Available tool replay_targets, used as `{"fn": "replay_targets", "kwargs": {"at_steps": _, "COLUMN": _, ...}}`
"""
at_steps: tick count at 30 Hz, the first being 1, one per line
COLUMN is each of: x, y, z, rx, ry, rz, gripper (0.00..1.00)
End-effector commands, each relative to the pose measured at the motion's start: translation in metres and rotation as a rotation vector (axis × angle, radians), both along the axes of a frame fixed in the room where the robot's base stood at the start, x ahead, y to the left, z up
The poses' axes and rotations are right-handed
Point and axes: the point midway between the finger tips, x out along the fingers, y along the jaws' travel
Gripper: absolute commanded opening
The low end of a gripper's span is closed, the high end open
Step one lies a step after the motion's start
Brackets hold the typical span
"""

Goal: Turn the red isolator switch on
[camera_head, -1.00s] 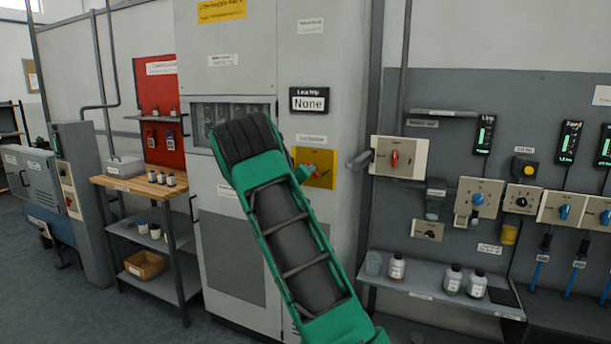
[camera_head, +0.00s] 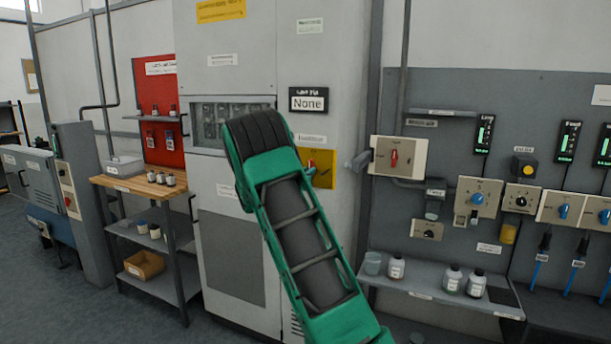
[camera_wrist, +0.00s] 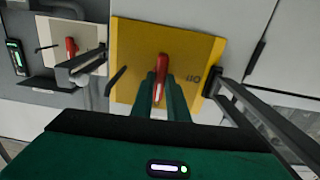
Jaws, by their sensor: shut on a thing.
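The red isolator switch (camera_wrist: 162,66) sits on a square yellow plate (camera_wrist: 128,60) in the wrist view. Its handle lies nearly lengthwise between my fingers, and an "Off" label shows to its right. My gripper (camera_wrist: 160,84) is shut on the handle, a green finger on each side. In the head view, the yellow plate (camera_head: 325,172) is on the tall grey cabinet. A bit of the red handle (camera_head: 311,164) shows there, and my green wrist covers the plate's left part. My fingertips are hidden in that view.
A similar red handle (camera_head: 394,158) is on a pale plate to the right, with a grey bracket beside it. A dark bar (camera_wrist: 245,105) stands right of the yellow plate in the wrist view. A shelf with bottles (camera_head: 440,290) runs below right.

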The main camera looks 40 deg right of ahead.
Motion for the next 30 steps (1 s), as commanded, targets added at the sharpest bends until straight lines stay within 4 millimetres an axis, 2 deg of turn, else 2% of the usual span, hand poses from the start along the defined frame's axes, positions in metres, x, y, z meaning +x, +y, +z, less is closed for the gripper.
{"fn": "replay_targets", "kwargs": {"at_steps": 1, "x": 0.0028, "y": 0.0034, "z": -0.0074, "rx": 0.016, "ry": -0.004, "rz": 0.007, "gripper": 0.0}}
{"fn": "replay_targets", "kwargs": {"at_steps": 18, "x": 0.004, "y": 0.0043, "z": -0.0072, "rx": 0.028, "ry": -0.034, "rz": 0.009, "gripper": 0.0}}
{"fn": "replay_targets", "kwargs": {"at_steps": 19, "x": 0.004, "y": 0.0043, "z": -0.0072, "rx": 0.028, "ry": -0.034, "rz": 0.009, "gripper": 0.16}}
{"fn": "replay_targets", "kwargs": {"at_steps": 21, "x": 0.0037, "y": 0.0041, "z": -0.0063, "rx": 0.026, "ry": -0.035, "rz": 0.009, "gripper": 0.33}}
{"fn": "replay_targets", "kwargs": {"at_steps": 30, "x": 0.0016, "y": 0.0025, "z": -0.0024, "rx": 0.02, "ry": -0.038, "rz": 0.005, "gripper": 0.33}}
